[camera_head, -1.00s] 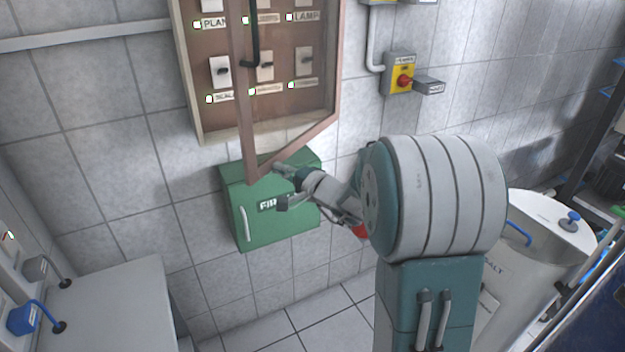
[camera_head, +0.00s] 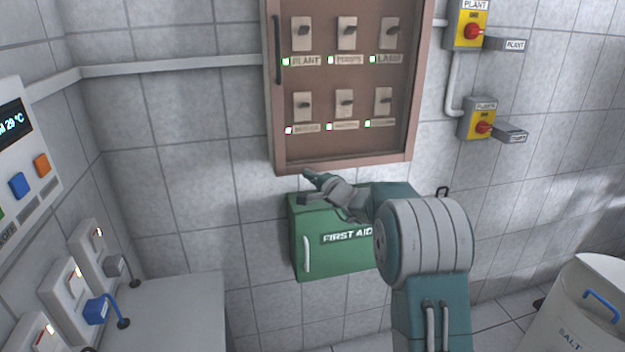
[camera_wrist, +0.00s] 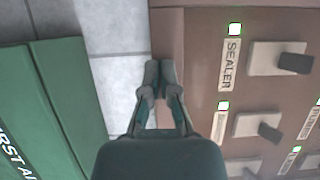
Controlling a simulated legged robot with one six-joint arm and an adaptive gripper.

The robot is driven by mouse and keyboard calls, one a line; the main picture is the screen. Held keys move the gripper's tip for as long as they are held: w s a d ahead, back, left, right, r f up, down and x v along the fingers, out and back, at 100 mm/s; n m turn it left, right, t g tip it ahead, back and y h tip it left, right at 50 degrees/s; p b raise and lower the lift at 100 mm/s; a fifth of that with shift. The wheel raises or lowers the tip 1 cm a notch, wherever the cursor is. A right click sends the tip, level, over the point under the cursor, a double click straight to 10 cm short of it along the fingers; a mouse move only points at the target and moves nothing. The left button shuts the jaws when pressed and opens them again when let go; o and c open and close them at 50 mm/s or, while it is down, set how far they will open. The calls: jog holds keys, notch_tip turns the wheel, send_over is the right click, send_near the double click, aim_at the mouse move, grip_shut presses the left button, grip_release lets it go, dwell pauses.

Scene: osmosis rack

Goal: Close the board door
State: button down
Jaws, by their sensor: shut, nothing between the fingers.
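The board (camera_head: 344,80) hangs on the tiled wall, with its brown-framed door (camera_head: 345,163) across its front. The door looks flush or nearly flush; a very small gap cannot be ruled out. Its dark handle (camera_head: 278,50) is on the left side, and the switches show behind the door. My gripper (camera_head: 308,176) is shut and empty, just below the door's lower left corner. In the wrist view, the shut fingertips (camera_wrist: 159,68) overlap the board's brown edge (camera_wrist: 180,60). Whether they touch it cannot be told.
A green first aid box (camera_head: 335,250) is on the wall right below the board and close under my gripper. Red-and-yellow switch boxes (camera_head: 478,118) stick out at the right. A grey cabinet (camera_head: 170,310) stands at lower left.

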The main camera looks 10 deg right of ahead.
jog(key=shift+w+d+r, duration=0.1)
jog(key=shift+w+r, duration=0.1)
dwell(0.4)
